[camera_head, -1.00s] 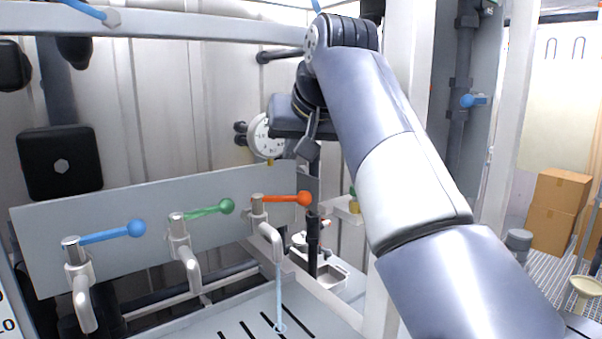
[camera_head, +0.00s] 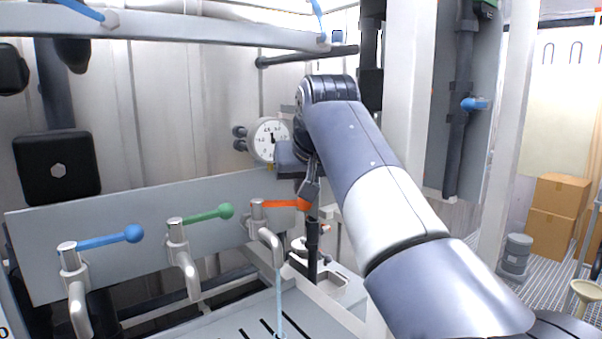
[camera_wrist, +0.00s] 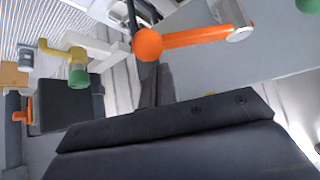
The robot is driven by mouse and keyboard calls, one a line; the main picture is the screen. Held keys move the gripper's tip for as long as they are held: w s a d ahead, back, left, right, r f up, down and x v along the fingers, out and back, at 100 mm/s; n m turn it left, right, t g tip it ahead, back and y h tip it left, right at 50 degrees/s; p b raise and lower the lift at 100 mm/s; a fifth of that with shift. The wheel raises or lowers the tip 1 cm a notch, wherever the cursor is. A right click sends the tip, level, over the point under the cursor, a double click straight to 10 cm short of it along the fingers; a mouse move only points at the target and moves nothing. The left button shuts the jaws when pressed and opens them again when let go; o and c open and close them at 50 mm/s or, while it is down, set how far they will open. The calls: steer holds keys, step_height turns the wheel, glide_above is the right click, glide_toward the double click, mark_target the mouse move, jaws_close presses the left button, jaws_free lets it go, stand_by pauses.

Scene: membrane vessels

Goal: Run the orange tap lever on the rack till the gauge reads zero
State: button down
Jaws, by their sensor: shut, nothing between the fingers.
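The orange tap lever (camera_head: 275,204) points right from its metal tap on the grey rack panel (camera_head: 140,225). A pale blue stream (camera_head: 280,305) runs down from that tap's spout. The lever's ball end also shows in the wrist view (camera_wrist: 148,44). My gripper (camera_head: 309,192) is shut and empty at the ball end, partly covering it in the head view; I cannot tell if they touch. In the wrist view my gripper's dark body fills the bottom. The round white gauge (camera_head: 268,138) hangs behind; its needle points roughly upward, off any mark I can read for certain.
A green lever (camera_head: 210,214) and a blue lever (camera_head: 112,238) sit on taps to the left. A black upright piece (camera_head: 312,250) stands just below my gripper. A white post (camera_head: 405,120) rises behind my arm. Cardboard boxes (camera_head: 555,215) stand far right.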

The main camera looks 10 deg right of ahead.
steer(key=shift+s+f, duration=0.2)
steer(key=shift+s, duration=0.45)
steer(key=shift+s+a+m+h, duration=0.1)
steer(key=shift+s+m+h, duration=0.2)
steer(key=shift+m, duration=0.1)
steer(key=shift+s+a+m+h+p, duration=0.25)
steer(key=shift+s+a+m, duration=0.1)
steer(key=shift+s, duration=0.35)
steer(key=shift+s+a+m+h+p, duration=0.2)
steer(key=shift+s+a+m+h, duration=0.15)
steer(key=shift+s, duration=0.35)
steer(key=shift+s+a+m+h+p, duration=0.25)
steer(key=shift+s+m, duration=0.15)
steer(key=shift+s, duration=0.3)
steer(key=v, duration=1.1)
steer(key=shift+w, duration=0.15)
